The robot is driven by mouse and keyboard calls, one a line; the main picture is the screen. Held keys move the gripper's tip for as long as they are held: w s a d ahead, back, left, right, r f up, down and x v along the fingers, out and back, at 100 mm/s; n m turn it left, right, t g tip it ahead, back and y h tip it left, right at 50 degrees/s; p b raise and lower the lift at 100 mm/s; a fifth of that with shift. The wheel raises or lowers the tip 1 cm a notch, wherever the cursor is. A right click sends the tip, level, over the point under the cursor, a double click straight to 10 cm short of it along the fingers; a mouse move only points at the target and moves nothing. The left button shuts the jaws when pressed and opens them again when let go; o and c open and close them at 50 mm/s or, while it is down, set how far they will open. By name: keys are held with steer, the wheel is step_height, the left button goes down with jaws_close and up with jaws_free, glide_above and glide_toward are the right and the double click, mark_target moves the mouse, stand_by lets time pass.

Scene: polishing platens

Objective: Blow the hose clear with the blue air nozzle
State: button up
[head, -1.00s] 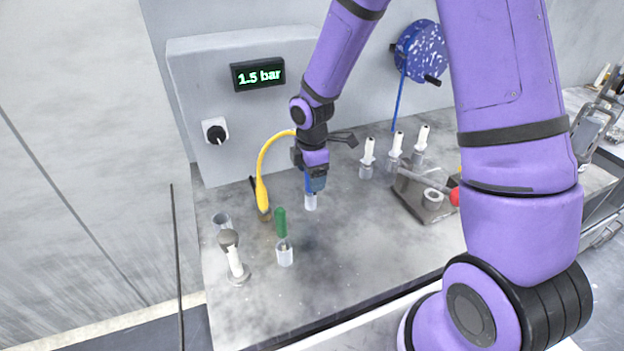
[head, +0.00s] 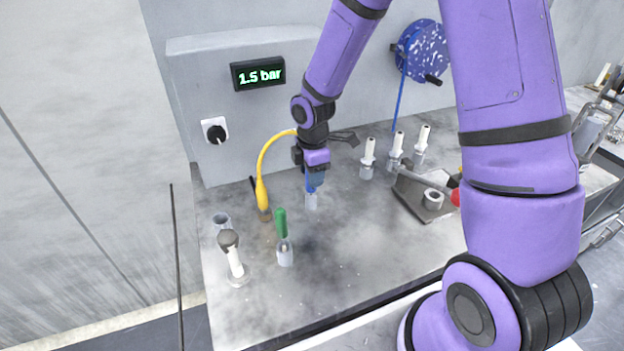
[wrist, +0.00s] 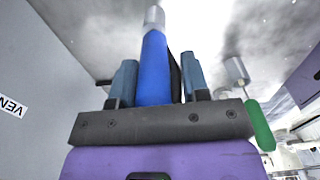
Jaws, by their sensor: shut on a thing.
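My gripper (head: 314,182) is shut on the blue air nozzle (wrist: 155,68), which points downward between the fingers. In the wrist view a grey cylindrical piece (wrist: 154,17) shows at the nozzle's far end. In the head view a pale clear cup (head: 311,202) stands at the nozzle's lower end; I cannot tell whether the tip is inside it or just above.
A green-handled tool (head: 281,223) stands in a clear cup, front left, near a grey-headed tool (head: 229,240). Several white-topped pieces (head: 397,143) stand to the right, beside a plate with a red knob (head: 455,197). A display (head: 258,74) reads 1.5 bar.

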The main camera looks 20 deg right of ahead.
steer(key=shift+o, duration=0.2)
steer(key=shift+s+d, duration=0.1)
steer(key=shift+s, duration=0.25)
steer(key=shift+r, duration=0.3)
steer(key=shift+c, duration=1)
steer(key=shift+w+r, duration=0.2)
steer(key=shift+r, duration=2.3)
